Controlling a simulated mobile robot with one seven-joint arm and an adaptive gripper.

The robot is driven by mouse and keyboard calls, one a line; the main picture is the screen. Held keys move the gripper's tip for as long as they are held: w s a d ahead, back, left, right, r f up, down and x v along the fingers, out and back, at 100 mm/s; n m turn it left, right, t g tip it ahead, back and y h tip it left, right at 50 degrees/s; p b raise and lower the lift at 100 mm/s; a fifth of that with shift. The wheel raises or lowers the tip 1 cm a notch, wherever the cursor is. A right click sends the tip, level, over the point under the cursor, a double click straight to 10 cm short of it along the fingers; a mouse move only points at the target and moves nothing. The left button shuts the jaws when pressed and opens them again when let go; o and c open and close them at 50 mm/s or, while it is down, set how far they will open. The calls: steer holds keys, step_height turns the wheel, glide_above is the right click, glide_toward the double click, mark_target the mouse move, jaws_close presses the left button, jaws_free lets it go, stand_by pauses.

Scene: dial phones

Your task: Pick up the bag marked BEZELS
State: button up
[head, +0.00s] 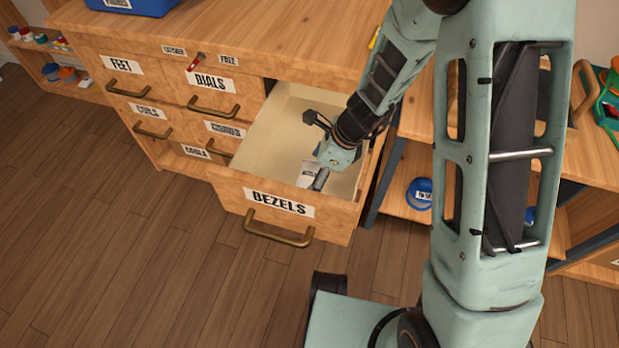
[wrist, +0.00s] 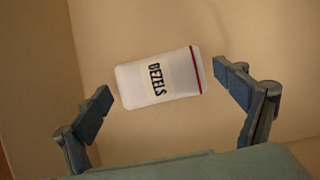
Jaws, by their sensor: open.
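The bag marked BEZELS (wrist: 185,82) is white with a red stripe along one end and black lettering. It lies on the drawer's floor in the wrist view, between and beyond my open fingers. My gripper (wrist: 165,107) is open, with one finger on each side of the bag and no visible contact. In the head view, my gripper (head: 322,178) reaches down into the open drawer labelled BEZELS (head: 230,183), and the bag (head: 308,171) shows only partly beside it.
The drawer walls surround my gripper closely. Other labelled drawers, FEET (head: 122,66) and DIALS (head: 212,82), are shut to the left. The wooden cabinet top (head: 270,38) lies above. A shelf with a blue round item (head: 419,193) stands to the right.

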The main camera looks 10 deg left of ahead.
steer(key=shift+c, duration=0.3)
steer(key=shift+r, duration=0.1)
steer(key=c, duration=1.2)
